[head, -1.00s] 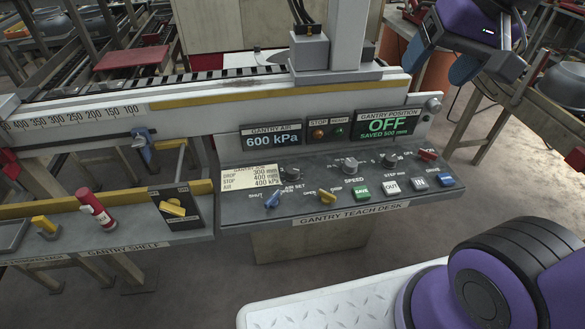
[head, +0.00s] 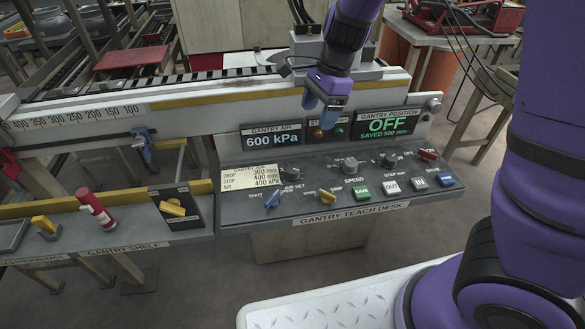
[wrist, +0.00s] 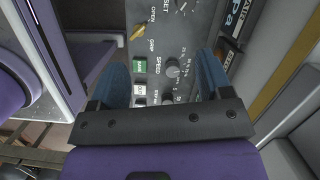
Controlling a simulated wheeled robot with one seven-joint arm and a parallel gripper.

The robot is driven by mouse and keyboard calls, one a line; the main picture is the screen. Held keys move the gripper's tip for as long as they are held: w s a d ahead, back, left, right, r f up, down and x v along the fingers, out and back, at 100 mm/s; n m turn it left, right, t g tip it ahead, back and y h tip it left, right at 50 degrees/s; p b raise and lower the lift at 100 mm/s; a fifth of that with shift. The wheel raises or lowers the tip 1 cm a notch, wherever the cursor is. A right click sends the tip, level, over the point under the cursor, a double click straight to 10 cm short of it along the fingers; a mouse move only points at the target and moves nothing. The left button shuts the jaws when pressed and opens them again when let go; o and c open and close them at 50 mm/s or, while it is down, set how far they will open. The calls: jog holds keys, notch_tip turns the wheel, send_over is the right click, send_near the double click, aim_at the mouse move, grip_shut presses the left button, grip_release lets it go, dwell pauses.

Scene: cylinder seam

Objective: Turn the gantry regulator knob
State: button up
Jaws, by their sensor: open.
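The AIR SET knob (head: 290,173), a dark round knob, sits at the left of the gantry teach desk (head: 240,212) in the head view. It looks like the regulator knob; the GANTRY AIR display (head: 272,140) reads 600 kPa. My gripper (head: 321,108) is open and empty, pointing down above and behind the desk's controls, apart from the knob. In the wrist view my gripper (wrist: 164,76) has its blue fingers spread, with the SPEED knob (wrist: 172,72) showing between them. The AIR SET label is at the top edge there; I cannot clearly see its knob.
A card (head: 251,178) lists AIR 400 kPa. A blue lever (head: 272,199), yellow GRIP lever (head: 328,197) and several push buttons line the desk front. The GANTRY POSITION display (head: 388,123) reads OFF. The gantry column stands behind my gripper. The floor in front is clear.

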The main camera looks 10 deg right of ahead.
aim_at(292, 169)
jog(key=w+a+f+m+h, duration=0.1)
jog(key=f+m, duration=0.1)
jog(key=f, duration=0.5)
jog(key=w+a+f+m+h, duration=0.1)
jog(key=w+a+f+m, duration=0.1)
jog(key=f, duration=0.6)
jog(key=w+a+f+m, duration=0.1)
jog(key=w+f+m, duration=0.1)
jog(key=f, duration=0.5)
jog(key=shift+a+f+h, duration=0.15)
jog(key=shift+a+h, duration=0.25)
jog(key=c, duration=0.9)
